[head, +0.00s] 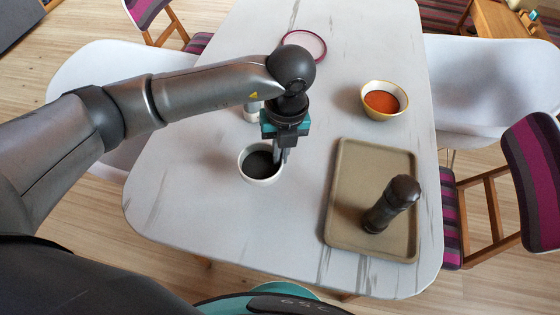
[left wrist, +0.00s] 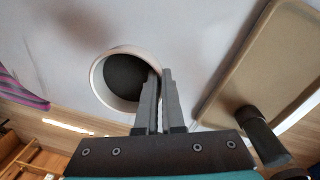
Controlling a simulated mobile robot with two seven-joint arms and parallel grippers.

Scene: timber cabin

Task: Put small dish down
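The small dish (head: 257,166) is a round white bowl with a dark inside, over the near-left part of the marble-look table (head: 225,215). It looks level; I cannot tell whether it touches the tabletop or is just above it. My left gripper (head: 280,158) points down at the dish's right rim. In the left wrist view the dish (left wrist: 124,82) shows at the fingertips, with its rim between the two nearly closed fingers (left wrist: 160,74). My right gripper is not in view.
A tan tray (head: 345,185) with a dark mill (head: 390,205) lies to the right. A bowl of orange-red contents (head: 384,101) and a pink-rimmed plate (head: 304,44) are farther back. A pale small object (head: 251,112) stands behind my gripper. The near-left tabletop is clear.

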